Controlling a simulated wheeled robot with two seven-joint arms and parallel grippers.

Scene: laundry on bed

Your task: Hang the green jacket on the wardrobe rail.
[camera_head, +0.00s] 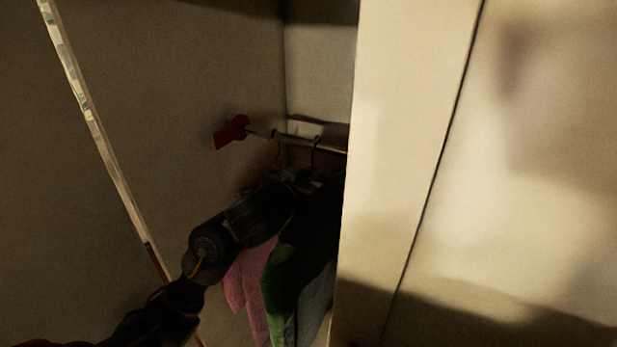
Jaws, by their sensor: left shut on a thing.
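The green jacket (281,290) hangs inside the wardrobe, in deep shadow. Its upper part is dark and partly hidden by my left arm, and the wardrobe front at right cuts off its right side. The wardrobe rail (325,146) runs from the left inner wall and passes behind that front. A dark hanger hook (315,146) shows at the rail; whether its weight rests there I cannot tell. My left gripper (303,184) reaches in below the rail, shut on the top of the jacket, seemingly at its hanger; the fingertips are hard to see. My right gripper is out of view.
A pink garment (250,285) hangs just left of the jacket, partly behind my arm. A red object (231,131) sits at the rail's left end. The pale wardrobe front (400,150) stands close on the right; the left wall edge (100,140) bounds the opening.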

